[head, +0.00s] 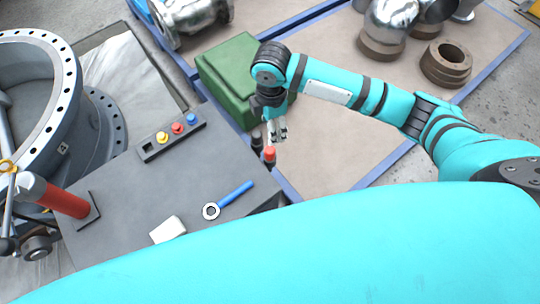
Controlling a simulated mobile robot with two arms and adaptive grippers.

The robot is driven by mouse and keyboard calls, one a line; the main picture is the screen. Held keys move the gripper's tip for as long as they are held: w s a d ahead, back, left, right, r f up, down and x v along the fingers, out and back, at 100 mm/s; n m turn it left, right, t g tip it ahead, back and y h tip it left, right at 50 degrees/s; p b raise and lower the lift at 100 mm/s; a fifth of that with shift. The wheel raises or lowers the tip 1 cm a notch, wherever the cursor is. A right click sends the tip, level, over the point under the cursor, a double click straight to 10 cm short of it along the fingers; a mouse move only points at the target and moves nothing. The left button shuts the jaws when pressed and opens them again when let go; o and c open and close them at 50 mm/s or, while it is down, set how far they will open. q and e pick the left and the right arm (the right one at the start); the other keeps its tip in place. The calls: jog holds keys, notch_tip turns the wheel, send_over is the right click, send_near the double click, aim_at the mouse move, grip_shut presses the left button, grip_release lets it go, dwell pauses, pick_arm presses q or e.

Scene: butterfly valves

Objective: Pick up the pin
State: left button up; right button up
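My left gripper is not in view.
A blue-handled ring tool (235,194) and a white block (168,230) lie on the table. A red cylinder (62,200) and a large flanged valve (70,90) are at left. A green box (228,75) stands behind my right gripper.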

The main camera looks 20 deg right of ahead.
send_over(270, 149)
jog(key=f, duration=0.9)
jog(key=shift+s+f, duration=0.1)
jog(key=shift+s, duration=0.25)
jog(key=shift+w+f+p, duration=0.15)
jog(key=shift+f, duration=1.2)
jog(key=shift+w+f+p, duration=0.1)
jog(key=shift+f+p, duration=0.05)
jog(key=shift+f, duration=1.2)
jog(key=c, duration=1.1)
grip_shut()
jog(key=shift+r, duration=0.2)
